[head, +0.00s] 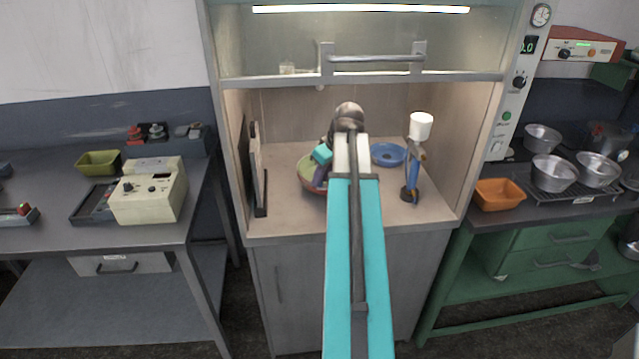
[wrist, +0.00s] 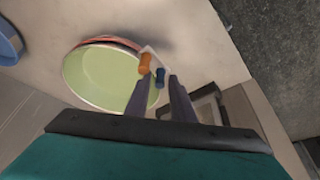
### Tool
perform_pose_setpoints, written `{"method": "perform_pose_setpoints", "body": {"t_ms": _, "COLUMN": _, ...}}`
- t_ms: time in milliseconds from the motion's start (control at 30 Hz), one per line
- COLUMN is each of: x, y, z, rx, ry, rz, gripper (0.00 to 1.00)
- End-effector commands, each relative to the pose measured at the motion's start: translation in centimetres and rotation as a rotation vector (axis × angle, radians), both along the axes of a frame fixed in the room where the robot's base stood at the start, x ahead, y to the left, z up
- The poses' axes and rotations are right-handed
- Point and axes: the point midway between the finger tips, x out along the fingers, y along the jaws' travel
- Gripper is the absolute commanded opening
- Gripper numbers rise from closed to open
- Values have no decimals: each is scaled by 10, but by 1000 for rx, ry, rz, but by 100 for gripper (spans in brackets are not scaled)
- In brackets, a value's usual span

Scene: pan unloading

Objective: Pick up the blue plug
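In the wrist view the blue plug (wrist: 160,75) is a small dark-blue piece beside an orange plug (wrist: 145,63), near the rim of a red pan with a pale green inside (wrist: 95,80). A small white piece shows by both plugs. My gripper (wrist: 159,80) is open, its two dark fingers apart. The blue plug appears in the gap between the fingertips; I cannot tell whether they touch it. In the head view the pan (head: 304,178) is partly covered by my arm, and the plugs are hidden.
The pan stands on the hood's worktop (head: 280,222). A blue dish (head: 388,154) lies behind on the right, and a stand with a white cup (head: 421,125) rises at the right. A dark upright panel (head: 256,170) stands at the left. The hood's sash (head: 280,80) hangs above.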

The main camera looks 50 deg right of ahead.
Motion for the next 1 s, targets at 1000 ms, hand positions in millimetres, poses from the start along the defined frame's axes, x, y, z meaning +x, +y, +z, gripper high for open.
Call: {"method": "perform_pose_setpoints", "body": {"t_ms": 1000, "x": 0, "y": -1, "z": 3, "rx": 0, "ry": -1, "rz": -2, "gripper": 0}}
